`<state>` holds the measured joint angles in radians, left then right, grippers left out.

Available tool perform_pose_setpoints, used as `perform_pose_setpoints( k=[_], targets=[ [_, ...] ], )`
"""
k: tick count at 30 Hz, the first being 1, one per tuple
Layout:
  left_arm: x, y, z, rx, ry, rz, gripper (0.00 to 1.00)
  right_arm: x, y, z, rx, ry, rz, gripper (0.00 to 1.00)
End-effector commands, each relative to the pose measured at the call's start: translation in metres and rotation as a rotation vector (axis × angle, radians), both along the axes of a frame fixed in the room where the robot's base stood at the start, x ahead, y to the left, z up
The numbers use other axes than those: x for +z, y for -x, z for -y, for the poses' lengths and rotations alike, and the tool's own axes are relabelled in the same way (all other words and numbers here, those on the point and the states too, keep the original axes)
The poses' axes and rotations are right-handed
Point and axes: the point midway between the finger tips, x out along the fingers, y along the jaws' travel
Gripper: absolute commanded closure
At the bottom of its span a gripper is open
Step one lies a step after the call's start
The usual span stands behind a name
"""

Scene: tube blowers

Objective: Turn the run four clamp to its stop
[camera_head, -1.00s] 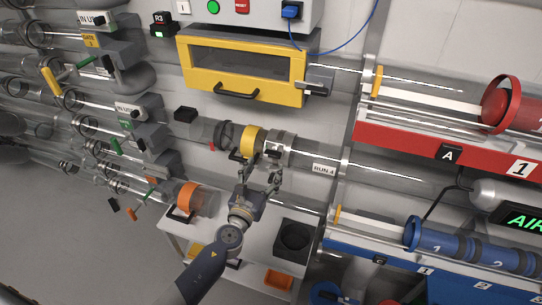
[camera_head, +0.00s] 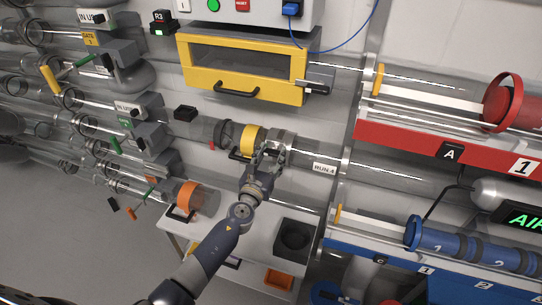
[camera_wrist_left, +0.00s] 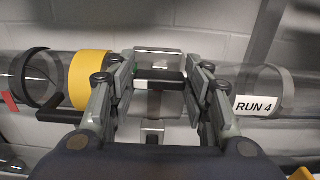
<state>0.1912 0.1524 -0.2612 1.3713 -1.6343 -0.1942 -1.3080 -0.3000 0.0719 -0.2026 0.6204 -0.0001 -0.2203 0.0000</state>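The run four clamp (camera_head: 281,140) is a grey metal band around the clear tube, right of a yellow collar (camera_head: 249,139). In the left wrist view, the clamp (camera_wrist_left: 158,58) shows its band and a dark crossbar (camera_wrist_left: 160,75) between my fingers. My left gripper (camera_head: 268,155) is at the clamp and covers part of it. In the wrist view its fingers (camera_wrist_left: 159,90) stand apart, one on each side of the crossbar. I cannot tell whether they touch it. My right gripper is not in view.
The RUN 4 label (camera_head: 324,168) is on the tube right of the clamp. A black handle (camera_wrist_left: 60,116) sticks out below the yellow collar. A yellow-framed box (camera_head: 243,72) is above. A white table (camera_head: 262,240) with a black holder (camera_head: 294,241) stands below.

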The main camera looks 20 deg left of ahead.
Motion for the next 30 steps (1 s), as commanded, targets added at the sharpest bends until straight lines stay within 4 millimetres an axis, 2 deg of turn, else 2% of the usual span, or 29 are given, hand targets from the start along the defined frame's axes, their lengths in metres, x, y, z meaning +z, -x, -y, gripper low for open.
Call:
perform_pose_setpoints(
  k=[14,20,30],
  targets=[
    [-0.001,0.0,-0.001,0.0,0.068,-0.002,0.79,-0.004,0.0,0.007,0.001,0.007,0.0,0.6],
    [-0.002,0.0,-0.001,0.001,0.201,-0.007,0.79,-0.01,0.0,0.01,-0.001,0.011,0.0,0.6],
    [-0.003,0.0,-0.003,0.001,0.519,-0.018,0.79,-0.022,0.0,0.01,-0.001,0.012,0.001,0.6]
  ],
)
